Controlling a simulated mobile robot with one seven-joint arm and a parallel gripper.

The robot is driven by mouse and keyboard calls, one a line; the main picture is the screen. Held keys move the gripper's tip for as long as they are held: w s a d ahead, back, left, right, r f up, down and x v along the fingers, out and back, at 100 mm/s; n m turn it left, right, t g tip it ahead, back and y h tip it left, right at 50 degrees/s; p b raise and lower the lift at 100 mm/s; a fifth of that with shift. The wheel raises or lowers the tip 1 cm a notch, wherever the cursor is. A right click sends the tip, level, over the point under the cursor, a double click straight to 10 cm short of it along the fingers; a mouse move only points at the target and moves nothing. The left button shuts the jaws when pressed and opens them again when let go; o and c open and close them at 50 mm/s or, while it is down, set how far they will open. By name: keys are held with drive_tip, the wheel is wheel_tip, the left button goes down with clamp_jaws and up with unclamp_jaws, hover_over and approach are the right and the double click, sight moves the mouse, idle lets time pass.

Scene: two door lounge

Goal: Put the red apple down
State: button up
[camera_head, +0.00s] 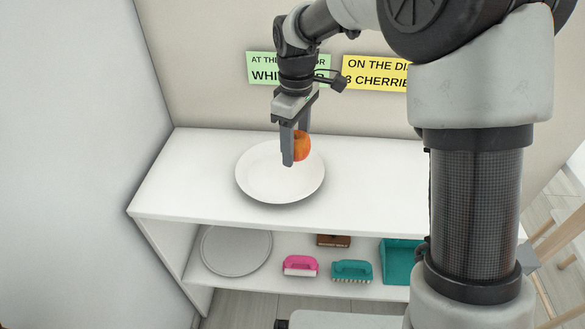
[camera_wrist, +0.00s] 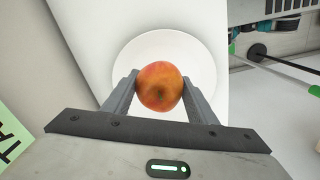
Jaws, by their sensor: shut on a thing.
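My gripper (camera_head: 295,147) points down over the white shelf top, shut on the red apple (camera_head: 302,147). The apple is orange-red with yellowish patches. The wrist view shows the apple (camera_wrist: 160,87) between the two fingers, with one finger on each side. A round white plate (camera_head: 256,184) lies on the shelf top below the apple, and its rim also shows in the wrist view (camera_wrist: 165,42). The apple appears over the plate; I cannot tell whether it touches it.
The white shelf unit (camera_head: 185,185) stands against the wall. Its lower shelf holds a grey round tray (camera_head: 235,252), a pink brush (camera_head: 300,265), a teal brush (camera_head: 351,271), a brown item (camera_head: 333,240) and a teal bin (camera_head: 399,264). Green (camera_head: 262,66) and yellow (camera_head: 375,70) notes hang behind.

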sight(296, 175)
wheel_tip(296, 175, down, 6)
drive_tip(key=shift+b, duration=0.7)
drive_tip(key=shift+f, duration=0.1)
drive_tip(key=o, duration=0.9)
